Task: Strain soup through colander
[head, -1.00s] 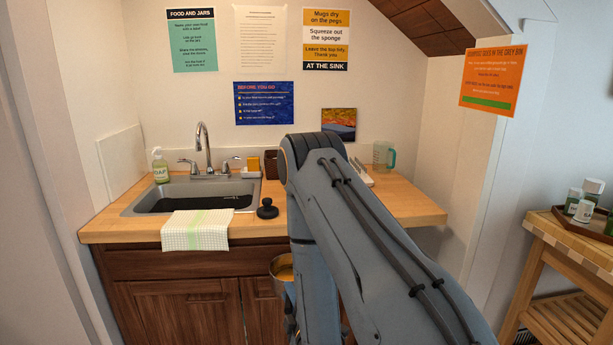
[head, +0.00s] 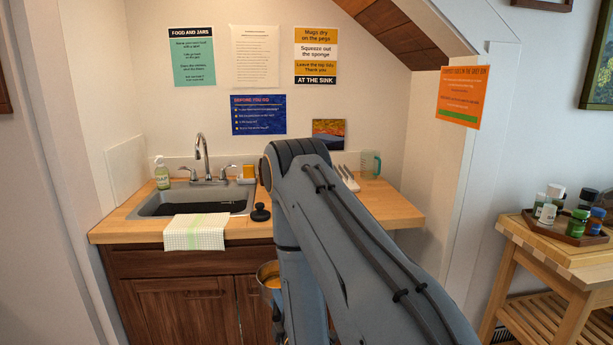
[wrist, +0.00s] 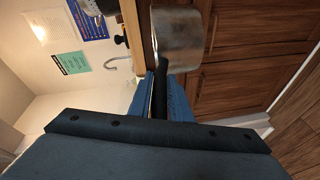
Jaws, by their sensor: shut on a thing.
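A metal pot (head: 268,271) with orange soup (head: 273,283) in it is held in front of the counter, low beside my arm. In the wrist view the pot (wrist: 178,40) shows as a shiny silver wall with a dark handle (wrist: 160,88). My gripper (wrist: 161,82) is shut on that handle, with a blue finger on each side. In the head view my arm hides most of the gripper and part of the pot.
The wooden counter (head: 385,208) holds a soap bottle (head: 162,173), a sponge (head: 248,172), a black round-based object (head: 260,212) and a clear jug (head: 370,164). A towel (head: 195,233) hangs over the front edge. A wooden stand (head: 530,245) with a tray (head: 567,232) of jars is at the right.

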